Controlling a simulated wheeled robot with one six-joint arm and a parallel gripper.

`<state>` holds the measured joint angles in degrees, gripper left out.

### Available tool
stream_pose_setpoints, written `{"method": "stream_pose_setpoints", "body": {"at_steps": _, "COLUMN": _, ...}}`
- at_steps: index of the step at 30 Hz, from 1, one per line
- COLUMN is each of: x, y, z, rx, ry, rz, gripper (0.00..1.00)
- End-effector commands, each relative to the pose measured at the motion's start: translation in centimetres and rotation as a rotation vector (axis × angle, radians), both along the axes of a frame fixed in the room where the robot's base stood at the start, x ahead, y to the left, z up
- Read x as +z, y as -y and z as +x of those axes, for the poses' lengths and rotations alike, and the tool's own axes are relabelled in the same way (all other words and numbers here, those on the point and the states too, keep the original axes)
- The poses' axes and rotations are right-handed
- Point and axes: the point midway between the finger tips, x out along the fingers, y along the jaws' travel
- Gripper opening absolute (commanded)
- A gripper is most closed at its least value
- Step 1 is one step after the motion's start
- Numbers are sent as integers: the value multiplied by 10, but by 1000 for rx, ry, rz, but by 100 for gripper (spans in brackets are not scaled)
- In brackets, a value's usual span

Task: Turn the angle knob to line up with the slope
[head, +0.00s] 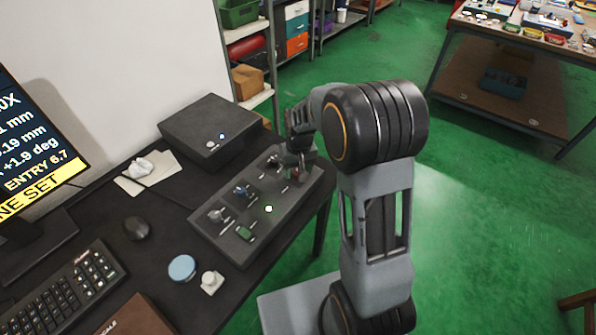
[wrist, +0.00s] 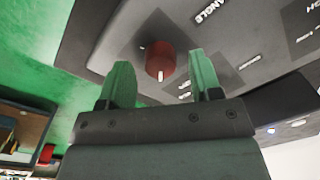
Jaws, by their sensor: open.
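The angle knob (wrist: 160,62) is a dark red cylinder with a white pointer mark, on the grey control panel (wrist: 120,30). The word ANGLE is printed upside down beside it in the wrist view. My gripper (wrist: 162,75) is open, with one green finger on each side of the knob and a visible gap to each. I cannot tell how far the tips are above the panel. In the head view my gripper (head: 296,165) is over the far right end of the panel (head: 213,236) and mostly hides the knob. The monitor (head: 35,145) shows "+1.9 deg" and "ENTRY 6.7".
Several other knobs and levers, such as a blue one (head: 241,191), stand along the panel to the left. A black box (head: 207,128) sits behind it. A keyboard (head: 62,299), mouse (head: 137,228) and round blue object (head: 182,268) are on the desk. Green floor is open to the right.

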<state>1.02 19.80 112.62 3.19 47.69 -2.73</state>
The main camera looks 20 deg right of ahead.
Motion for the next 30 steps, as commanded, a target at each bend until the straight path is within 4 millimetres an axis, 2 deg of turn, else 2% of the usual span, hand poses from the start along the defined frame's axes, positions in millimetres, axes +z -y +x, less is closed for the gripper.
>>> {"method": "stream_pose_setpoints", "body": {"at_steps": 4, "x": -7, "y": -1, "z": 0, "rx": 1, "ry": 0, "rz": 0, "gripper": 58}}
{"method": "stream_pose_setpoints", "body": {"at_steps": 14, "x": -8, "y": -1, "z": 0, "rx": 1, "ry": 1, "rz": 0, "gripper": 57}}
{"method": "stream_pose_setpoints", "body": {"at_steps": 27, "x": -8, "y": -1, "z": 0, "rx": 1, "ry": 1, "rz": 0, "gripper": 15}}
{"method": "stream_pose_setpoints", "body": {"at_steps": 30, "x": -8, "y": -1, "z": 0, "rx": 1, "ry": 1, "rz": 0, "gripper": 9}}
